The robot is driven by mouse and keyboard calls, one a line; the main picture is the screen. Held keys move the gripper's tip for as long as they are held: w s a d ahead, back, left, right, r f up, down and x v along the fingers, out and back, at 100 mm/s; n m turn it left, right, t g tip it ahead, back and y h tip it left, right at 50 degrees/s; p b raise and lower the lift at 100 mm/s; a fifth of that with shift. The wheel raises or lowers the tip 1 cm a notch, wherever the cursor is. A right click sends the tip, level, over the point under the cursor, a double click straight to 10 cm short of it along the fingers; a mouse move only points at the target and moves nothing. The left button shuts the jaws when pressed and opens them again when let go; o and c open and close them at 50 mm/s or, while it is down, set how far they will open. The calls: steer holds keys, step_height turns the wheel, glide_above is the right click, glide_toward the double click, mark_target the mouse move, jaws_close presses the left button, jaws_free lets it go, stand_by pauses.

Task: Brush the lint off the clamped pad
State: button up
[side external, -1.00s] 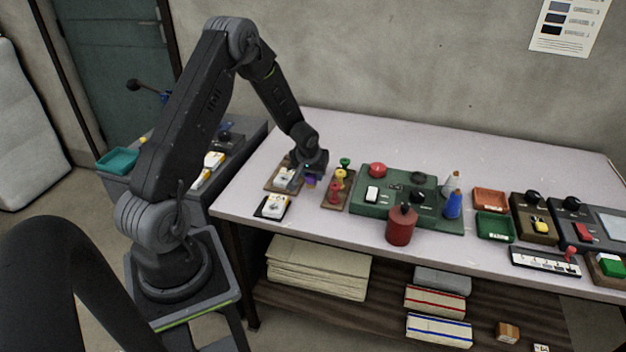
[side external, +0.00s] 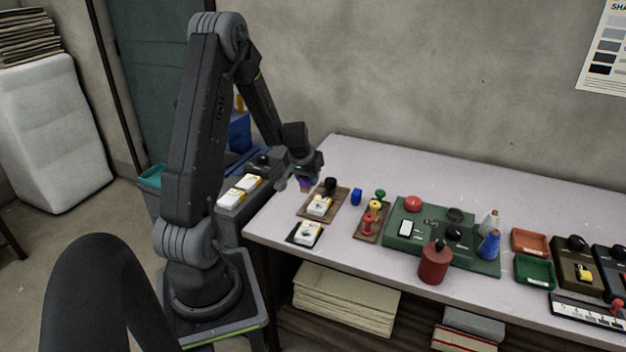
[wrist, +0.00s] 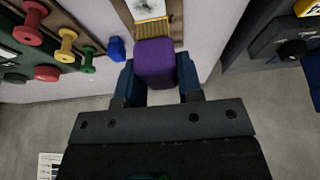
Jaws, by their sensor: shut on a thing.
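My gripper (wrist: 158,82) is shut on a brush with a purple handle (wrist: 155,64) and yellow bristles (wrist: 154,27). In the side view my gripper (side external: 301,182) holds the brush up near the left end of a brown board. The clamped pad (side external: 319,206) is white with a yellow part and lies on this board (side external: 342,192), beside a black knob (side external: 331,185). In the wrist view the pad (wrist: 146,8) shows only partly at the top edge, with grey marks on it. I cannot tell whether these are lint. The brush looks clear of the pad.
A similar white pad (side external: 307,233) lies on a dark mat in front. A blue block (side external: 356,197) and a rack of coloured spools (side external: 370,219) stand right of the board. Further right are a green panel (side external: 400,245) and a red canister (side external: 434,263).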

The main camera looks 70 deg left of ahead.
steer(key=o, duration=0.4)
steer(key=shift+c, duration=1.5)
steer(key=shift+w, duration=0.1)
